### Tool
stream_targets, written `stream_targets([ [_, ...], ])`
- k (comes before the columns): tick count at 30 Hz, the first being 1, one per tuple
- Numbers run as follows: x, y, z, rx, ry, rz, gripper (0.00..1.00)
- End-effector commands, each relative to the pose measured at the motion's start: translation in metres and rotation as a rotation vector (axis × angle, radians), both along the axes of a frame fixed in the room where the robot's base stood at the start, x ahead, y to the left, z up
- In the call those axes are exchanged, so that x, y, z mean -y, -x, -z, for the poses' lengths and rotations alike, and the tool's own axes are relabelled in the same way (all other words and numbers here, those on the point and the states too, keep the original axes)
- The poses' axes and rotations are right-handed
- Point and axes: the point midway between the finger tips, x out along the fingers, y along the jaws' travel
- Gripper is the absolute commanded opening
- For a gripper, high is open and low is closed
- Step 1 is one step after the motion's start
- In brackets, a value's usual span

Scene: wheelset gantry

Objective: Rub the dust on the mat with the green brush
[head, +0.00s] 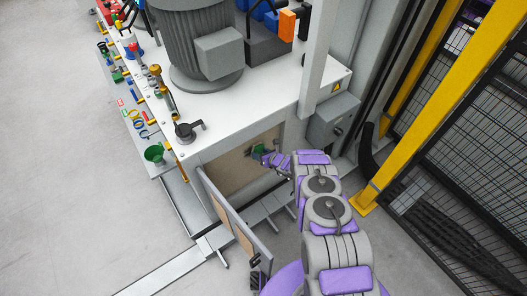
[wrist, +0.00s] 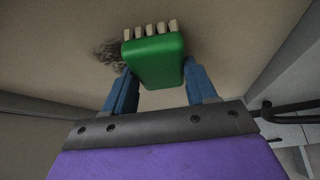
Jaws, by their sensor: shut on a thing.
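The green brush (wrist: 155,62) is held between the two blue fingers of my gripper (wrist: 160,88) in the wrist view, its pale bristles pointing away from me. A grey-brown patch of dust (wrist: 108,52) lies on the tan mat (wrist: 235,40), just left of the bristles. I cannot tell whether the bristles touch the mat. In the head view, my gripper (head: 268,158) reaches into an open compartment under the white bench, with the green brush (head: 258,151) at its tip. The tan mat (head: 232,172) shows inside the compartment; the dust cannot be made out there.
The open compartment door (head: 232,220) stands to the left of my arm. The white bench top (head: 255,95) is above the compartment, with a grey motor (head: 200,45) on it. A yellow post (head: 410,110) and black mesh fence (head: 460,150) stand at right. A green funnel (head: 154,153) sits at left.

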Motion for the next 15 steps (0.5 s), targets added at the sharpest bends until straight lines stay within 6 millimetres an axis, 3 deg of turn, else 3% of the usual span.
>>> stream_targets([
  [15,-0.028,0.019,-0.001,0.001,-0.002,-0.001,0.21],
])
